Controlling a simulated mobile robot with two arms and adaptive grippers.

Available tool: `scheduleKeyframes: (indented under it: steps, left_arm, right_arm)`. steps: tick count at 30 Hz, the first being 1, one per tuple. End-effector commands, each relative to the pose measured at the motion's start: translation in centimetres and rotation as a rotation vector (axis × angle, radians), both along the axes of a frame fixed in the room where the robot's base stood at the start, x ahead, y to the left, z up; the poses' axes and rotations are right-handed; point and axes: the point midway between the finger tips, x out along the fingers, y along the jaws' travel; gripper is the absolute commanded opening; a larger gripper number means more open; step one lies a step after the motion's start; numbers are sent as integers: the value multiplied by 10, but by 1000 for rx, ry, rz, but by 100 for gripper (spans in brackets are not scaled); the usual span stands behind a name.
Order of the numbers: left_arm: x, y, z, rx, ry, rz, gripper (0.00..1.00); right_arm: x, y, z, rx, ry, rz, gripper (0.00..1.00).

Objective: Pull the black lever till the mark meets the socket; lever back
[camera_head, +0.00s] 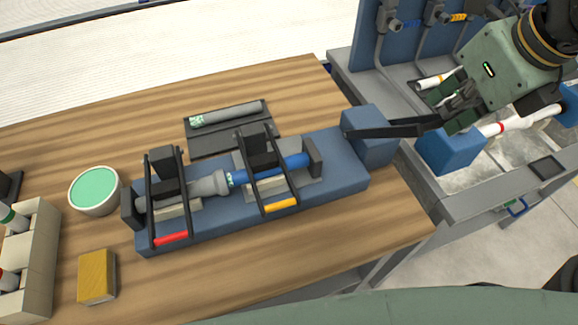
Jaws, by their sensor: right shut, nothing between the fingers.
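The black lever (390,130) sticks out to the right from the blue block at the right end of the jig (345,180). In the jig, a grey pipe with a wider socket (210,185) lies at the left and a blue pipe (291,164) at the right. A small pale mark (230,179) shows on the blue pipe close to the socket mouth; the exact gap is too small to tell. My right gripper (448,117) is shut with nothing between its fingers, close to the lever's free end; I cannot tell whether they touch. My left gripper is not in view.
Clamps with a red handle (171,238) and a yellow handle (281,205) span the pipes. A dark tray with a grey pipe (228,114) lies behind. A green-topped tub (95,190), yellow block (97,276) and beige rack (35,255) stand left. A grey bench with blue blocks (450,150) is right.

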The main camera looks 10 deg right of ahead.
Motion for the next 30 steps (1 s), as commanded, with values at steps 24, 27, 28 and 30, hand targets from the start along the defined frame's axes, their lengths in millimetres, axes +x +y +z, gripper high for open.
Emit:
scheduleKeyframes:
  steps: [24, 27, 28, 30]
  left_arm:
    - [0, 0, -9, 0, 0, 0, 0]
    - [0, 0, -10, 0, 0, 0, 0]
    - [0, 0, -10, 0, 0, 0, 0]
    - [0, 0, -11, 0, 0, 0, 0]
  right_arm:
    - [0, 3, -13, 55, 12, -81, 0]
    - [0, 3, -14, 55, 12, -81, 0]
    - [0, 3, -14, 55, 12, -81, 0]
    - [-1, 3, -15, 55, 12, -81, 0]
